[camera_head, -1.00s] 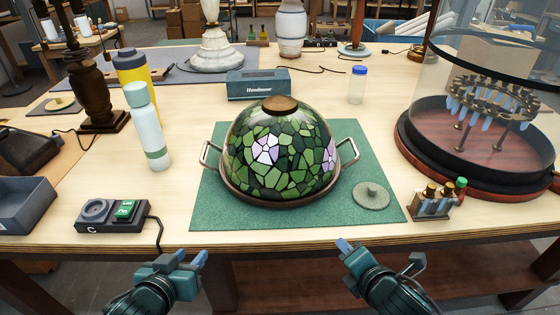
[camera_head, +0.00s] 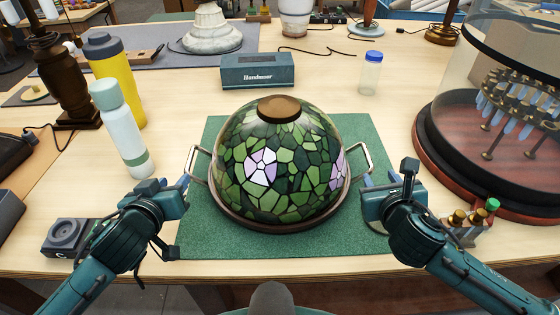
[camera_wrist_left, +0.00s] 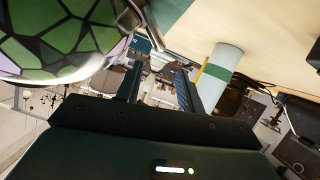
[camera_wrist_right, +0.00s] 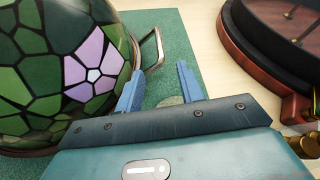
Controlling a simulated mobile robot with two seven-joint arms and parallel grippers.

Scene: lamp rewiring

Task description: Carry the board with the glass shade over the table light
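The green mosaic glass shade (camera_head: 280,165) with a brown cap sits on a round board (camera_head: 268,226) on the green mat. The board has metal handles at its left (camera_head: 196,164) and right (camera_head: 364,158). My left gripper (camera_head: 184,183) is open and empty, beside and just in front of the left handle. My right gripper (camera_head: 368,180) is open and empty near the right handle (camera_wrist_right: 150,48); the handle appears beyond its fingers in the right wrist view. I cannot tell which lamp is the table light; a dark brown turned lamp stand (camera_head: 52,75) stands at left.
A white-green bottle (camera_head: 122,130) and a yellow bottle (camera_head: 118,80) stand left. A blue box (camera_head: 257,70) and a jar (camera_head: 370,73) stand behind the shade. A glass-covered round stand (camera_head: 440,168) and small vials (camera_head: 468,222) are at right.

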